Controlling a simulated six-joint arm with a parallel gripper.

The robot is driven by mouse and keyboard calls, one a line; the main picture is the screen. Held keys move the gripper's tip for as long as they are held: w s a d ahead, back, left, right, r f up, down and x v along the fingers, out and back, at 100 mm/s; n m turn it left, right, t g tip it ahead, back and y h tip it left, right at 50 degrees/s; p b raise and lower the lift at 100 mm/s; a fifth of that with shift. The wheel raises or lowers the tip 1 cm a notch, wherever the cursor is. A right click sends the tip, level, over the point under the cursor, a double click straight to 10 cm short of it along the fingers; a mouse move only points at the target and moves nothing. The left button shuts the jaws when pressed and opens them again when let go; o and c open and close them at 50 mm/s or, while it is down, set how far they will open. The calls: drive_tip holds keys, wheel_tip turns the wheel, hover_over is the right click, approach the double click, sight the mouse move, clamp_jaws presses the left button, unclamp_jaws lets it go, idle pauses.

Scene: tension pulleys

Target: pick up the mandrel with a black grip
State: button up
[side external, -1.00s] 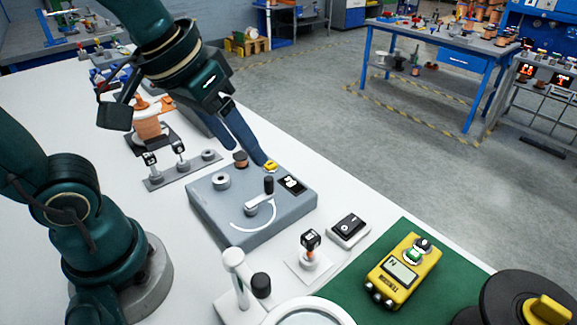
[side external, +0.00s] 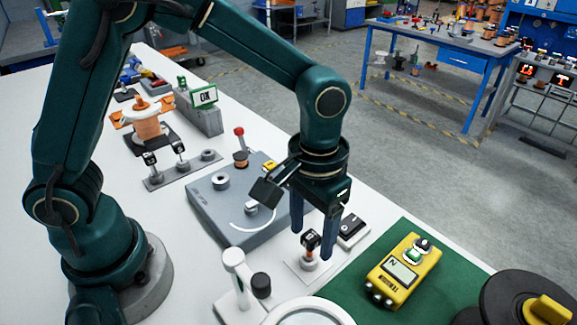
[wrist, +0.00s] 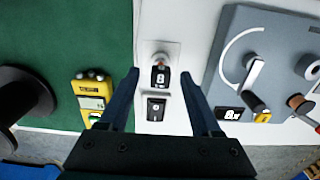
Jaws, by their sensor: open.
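The mandrel with a black grip (side external: 310,240) stands upright on a small white plate on the bench. Its black block carries a pale mark, with an orange band and a pale round base below. My gripper (side external: 312,245) points down over it, with its two dark blue fingers apart, one on each side. In the wrist view the black grip (wrist: 160,76) shows between the open fingertips (wrist: 159,74), with a gap on both sides. I cannot tell whether the fingertips are level with the grip. Nothing is held.
A black rocker switch (side external: 351,228) sits close behind the mandrel. The grey tester with a crank (side external: 215,205) lies to the left, and a yellow meter (side external: 403,270) on a green mat to the right. A white stand (side external: 235,275) is in front. Two similar black-topped pieces stand in a rack (side external: 185,170).

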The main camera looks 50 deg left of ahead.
drive_tip(key=shift+f, duration=1.4)
clamp_jaws()
drive_tip(key=shift+r, duration=0.15)
wheel_tip(320, 180, up, 4)
drive_tip(key=shift+r, duration=0.1)
drive_tip(key=a+r, duration=0.6)
drive_tip(key=a, duration=0.5)
drive_tip(key=shift+a+r, duration=0.25)
drive_tip(key=shift+a, duration=0.15)
drive_tip(key=shift+w+r, duration=0.1)
